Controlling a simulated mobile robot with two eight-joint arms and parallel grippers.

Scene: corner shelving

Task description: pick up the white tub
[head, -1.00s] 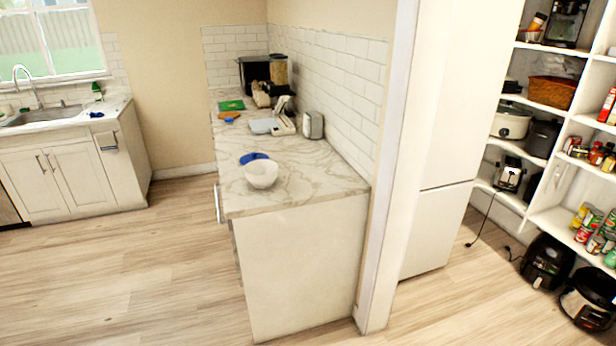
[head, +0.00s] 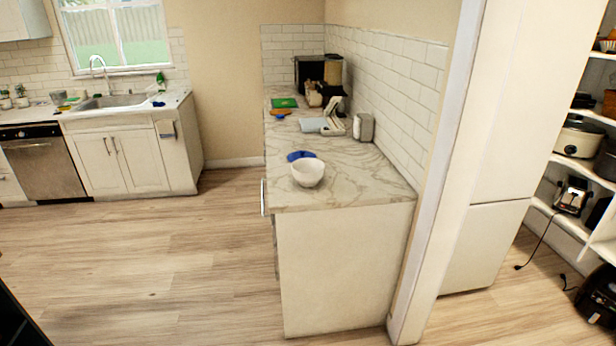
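I cannot make out a thing that is surely the white tub. A white round bowl-like vessel (head: 308,172) stands near the front end of the marble counter (head: 350,185), in front of a blue item (head: 300,156). Neither of my grippers shows in the head view.
A toaster (head: 363,127), a green board (head: 284,103) and dark appliances (head: 318,72) stand farther back on the counter. A white partition and pantry shelves (head: 575,165) are at the right. A sink cabinet (head: 125,160) and dishwasher (head: 42,163) are at the left. The wooden floor (head: 150,260) between is clear.

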